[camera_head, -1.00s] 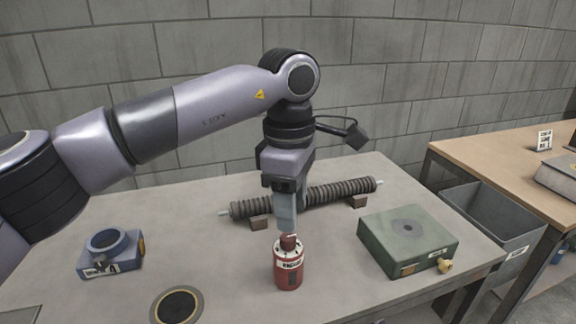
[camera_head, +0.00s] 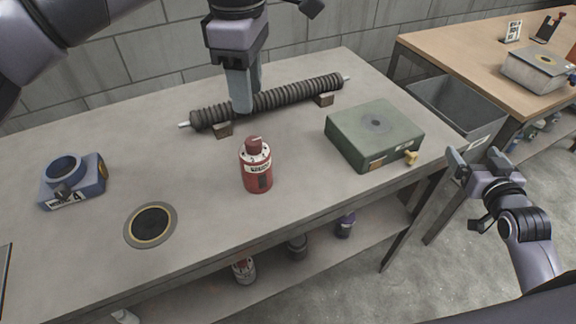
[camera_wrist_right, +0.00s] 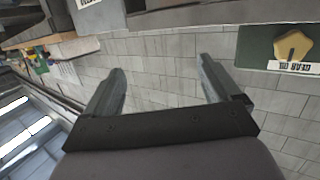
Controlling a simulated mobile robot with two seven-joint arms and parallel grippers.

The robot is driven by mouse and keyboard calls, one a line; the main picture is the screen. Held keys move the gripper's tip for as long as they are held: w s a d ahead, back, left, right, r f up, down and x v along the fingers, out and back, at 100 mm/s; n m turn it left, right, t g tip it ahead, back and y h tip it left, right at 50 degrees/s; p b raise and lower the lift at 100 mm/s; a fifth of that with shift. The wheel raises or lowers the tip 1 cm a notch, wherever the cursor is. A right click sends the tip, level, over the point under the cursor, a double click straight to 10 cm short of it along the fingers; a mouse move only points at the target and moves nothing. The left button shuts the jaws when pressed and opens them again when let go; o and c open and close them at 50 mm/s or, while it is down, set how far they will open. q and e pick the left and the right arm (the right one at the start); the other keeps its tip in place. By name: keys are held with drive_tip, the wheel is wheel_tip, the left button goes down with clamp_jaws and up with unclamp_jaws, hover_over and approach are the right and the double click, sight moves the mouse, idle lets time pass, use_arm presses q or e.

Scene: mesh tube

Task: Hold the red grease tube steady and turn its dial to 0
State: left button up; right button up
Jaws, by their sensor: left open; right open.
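The red grease tube (camera_head: 257,172) stands upright on the grey workbench in the head view. Its darker red dial cap (camera_head: 255,146) sits on top, over a white ring with dark marks; the setting is too small to read. My left gripper (camera_head: 243,104) points down above and behind the tube, apart from it, near the ribbed roller. It is open and empty, though its fingers overlap in this view. My right gripper (camera_head: 474,158) is open and empty, off the bench's right edge. Its spread fingers also show in the right wrist view (camera_wrist_right: 160,88).
A ribbed roller (camera_head: 292,94) lies on blocks behind the tube. A green box (camera_head: 358,143) with a brass knob is right. A blue block (camera_head: 86,187) and a round dark-centred plate (camera_head: 166,208) are left. A grey bin (camera_head: 465,116) stands beyond. The bench is clear around the tube.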

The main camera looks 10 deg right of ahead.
drive_tip(key=w+a+r+n+t+y, duration=0.1)
drive_tip(key=w+a+r, duration=0.15)
drive_tip(key=r, duration=0.25)
drive_tip(key=w+a+r+y, duration=0.1)
drive_tip(key=w+a+r, duration=0.1)
drive_tip(key=w+r, duration=0.2)
drive_tip(key=a+n+y, duration=0.1)
drive_tip(key=a, duration=0.2)
drive_tip(key=a+n+y, duration=0.1)
drive_tip(key=a, duration=0.2)
drive_tip(key=w+a+n+y, duration=0.1)
drive_tip(key=a+y, duration=0.1)
drive_tip(key=a, duration=0.1)
drive_tip(key=shift+w+a+g, duration=0.1)
drive_tip(key=shift+a+g, duration=0.2)
drive_tip(key=s+a+f+n+g+y, duration=0.1)
drive_tip(key=a+n+g+y, duration=0.15)
drive_tip(key=a, duration=0.45)
drive_tip(key=s+a+f+n+g+y, duration=0.1)
drive_tip(key=s+a+f+n+y, duration=0.15)
drive_tip(key=a, duration=0.45)
drive_tip(key=n+g+y, duration=0.3)
drive_tip(key=g, duration=0.1)
approach(269, 167)
drive_tip(key=x, duration=0.5)
drive_tip(key=shift+w+a, duration=0.15)
drive_tip(key=shift+w, duration=0.05)
drive_tip(key=shift+a+f, duration=0.15)
drive_tip(key=shift+a, duration=0.15)
drive_tip(key=shift+x, duration=3.3)
